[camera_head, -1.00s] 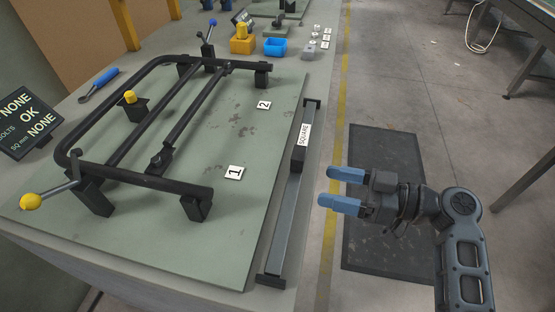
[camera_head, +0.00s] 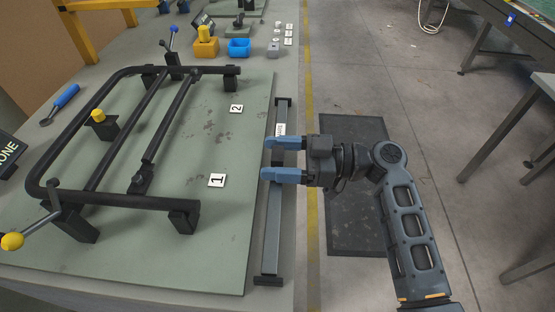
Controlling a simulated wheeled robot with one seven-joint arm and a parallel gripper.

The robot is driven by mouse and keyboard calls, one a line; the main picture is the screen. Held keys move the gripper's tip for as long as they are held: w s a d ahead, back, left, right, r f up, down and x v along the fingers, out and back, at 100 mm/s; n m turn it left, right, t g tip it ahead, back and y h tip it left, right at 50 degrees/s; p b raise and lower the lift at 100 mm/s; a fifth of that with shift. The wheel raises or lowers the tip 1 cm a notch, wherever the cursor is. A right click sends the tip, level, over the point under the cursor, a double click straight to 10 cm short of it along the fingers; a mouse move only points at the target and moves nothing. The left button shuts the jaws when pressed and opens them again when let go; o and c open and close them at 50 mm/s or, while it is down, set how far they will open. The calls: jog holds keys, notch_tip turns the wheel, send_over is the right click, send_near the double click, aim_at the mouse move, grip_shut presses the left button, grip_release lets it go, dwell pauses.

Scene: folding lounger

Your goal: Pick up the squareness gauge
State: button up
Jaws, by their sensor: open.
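The squareness gauge (camera_head: 273,226) is a long grey bar with dark end blocks. It lies along the right edge of the bench, beside the green plate. Its white label (camera_head: 280,129) is partly hidden by my gripper. My gripper (camera_head: 275,160) is open, with two blue fingers pointing left. In the picture its fingertips overlap the middle of the bar.
A black tubular frame (camera_head: 120,198) stands on the green plate (camera_head: 215,240) with number cards 1 and 2. A blue-handled tool (camera_head: 66,95) lies at left. The floor right of the bench holds a dark mat (camera_head: 350,225).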

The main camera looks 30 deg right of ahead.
jog(key=shift+c, duration=0.3)
jog(key=c, duration=1.1)
jog(key=shift+r, duration=0.1)
